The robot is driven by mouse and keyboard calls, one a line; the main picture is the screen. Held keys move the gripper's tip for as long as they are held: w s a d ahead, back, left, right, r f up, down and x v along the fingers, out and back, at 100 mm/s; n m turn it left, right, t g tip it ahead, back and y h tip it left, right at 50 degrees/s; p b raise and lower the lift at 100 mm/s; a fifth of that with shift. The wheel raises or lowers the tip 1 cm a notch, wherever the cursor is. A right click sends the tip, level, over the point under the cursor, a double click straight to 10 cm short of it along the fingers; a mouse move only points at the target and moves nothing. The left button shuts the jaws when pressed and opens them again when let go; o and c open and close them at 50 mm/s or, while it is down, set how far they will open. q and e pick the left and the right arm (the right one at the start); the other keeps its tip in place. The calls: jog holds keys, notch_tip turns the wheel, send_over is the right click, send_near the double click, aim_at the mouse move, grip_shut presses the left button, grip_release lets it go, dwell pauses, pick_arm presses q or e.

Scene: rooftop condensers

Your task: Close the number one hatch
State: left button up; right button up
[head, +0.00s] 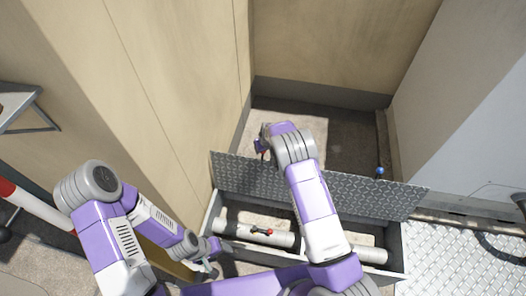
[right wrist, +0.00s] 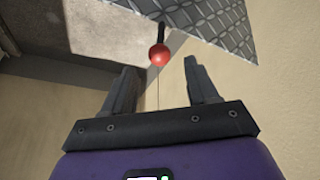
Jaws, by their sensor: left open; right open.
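A diamond-plate hatch lid (head: 250,178) stands open, nearly upright, at the back of a floor box (head: 207,225). No number is readable on it. In the right wrist view, a red ball knob (right wrist: 160,54) on a dark stem sits by the edge of the diamond plate (right wrist: 222,24). My right arm reaches over the lid. My right gripper (right wrist: 160,72) is open, with the red knob just beyond and between its fingertips, not held. In the head view the red knob is hidden. My left gripper (head: 208,265) is open and empty, low near the box's left front corner.
A blue ball knob (head: 380,171) stands at the lid's right part. Beige walls (head: 325,45) close in behind and left; a grey cabinet (head: 470,110) stands right.

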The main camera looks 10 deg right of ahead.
jog(key=b+x, duration=0.2)
jog(key=x, duration=0.5)
jog(key=shift+s, duration=0.1)
grip_shut()
